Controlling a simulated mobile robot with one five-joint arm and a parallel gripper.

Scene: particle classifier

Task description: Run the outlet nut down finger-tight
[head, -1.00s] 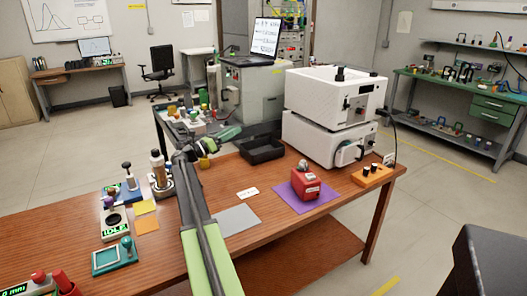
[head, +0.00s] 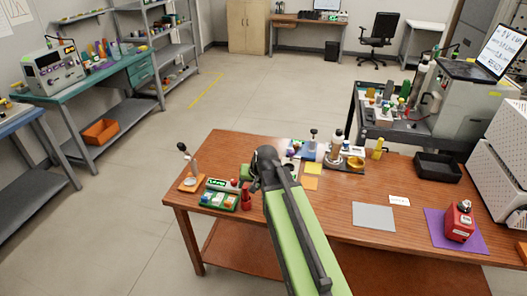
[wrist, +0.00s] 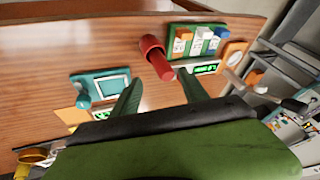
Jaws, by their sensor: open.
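My gripper (head: 263,168) is over the left part of the wooden table in the head view. I cannot pick out the outlet nut in either view. A metal and tan upright fitting (head: 337,148) stands at the table's back edge, with a yellow round part (head: 355,162) beside it. It is to the right of my gripper. A yellow ring-like part (wrist: 32,155) shows at the lower left of the wrist view.
A red cylinder (head: 246,199) stands near my gripper, beside a green tray of coloured blocks (head: 219,199). A teal framed pad (wrist: 102,84) lies nearby. A black tray (head: 438,167) and a red block (head: 459,221) on a purple mat are at right.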

